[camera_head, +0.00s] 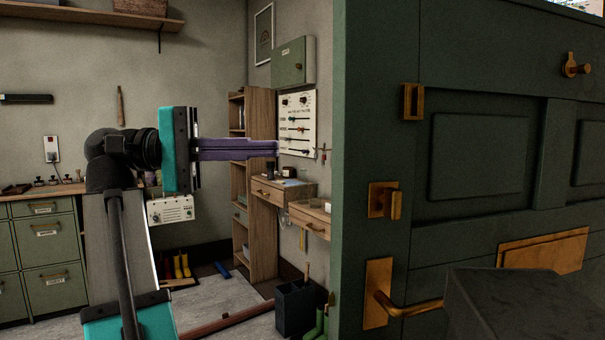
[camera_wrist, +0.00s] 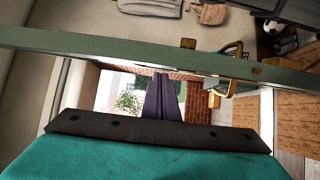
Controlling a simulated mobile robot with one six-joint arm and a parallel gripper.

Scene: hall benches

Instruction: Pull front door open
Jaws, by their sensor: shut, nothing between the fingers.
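The dark green panelled front door (camera_head: 470,110) fills the right of the head view. Its brass lever handle (camera_head: 400,305) is low on the door near its left edge, with a brass latch knob (camera_head: 385,200) above it. In the wrist view the door shows as a green band (camera_wrist: 90,42) across the picture, with daylight, brick and a shrub visible below it, so it stands ajar. My gripper (camera_head: 277,149) has purple fingers, shut and empty, pointing right towards the door edge, above lever height in the picture. The fingers (camera_wrist: 161,76) also show in the wrist view. No contact with the door is visible.
A wooden bookshelf (camera_head: 240,190), small wall drawers (camera_head: 283,190) and a dark bin (camera_head: 297,305) stand behind my gripper. Green cabinets (camera_head: 45,255) are at the left. A dark grey block-like shape at lower right covers part of the door.

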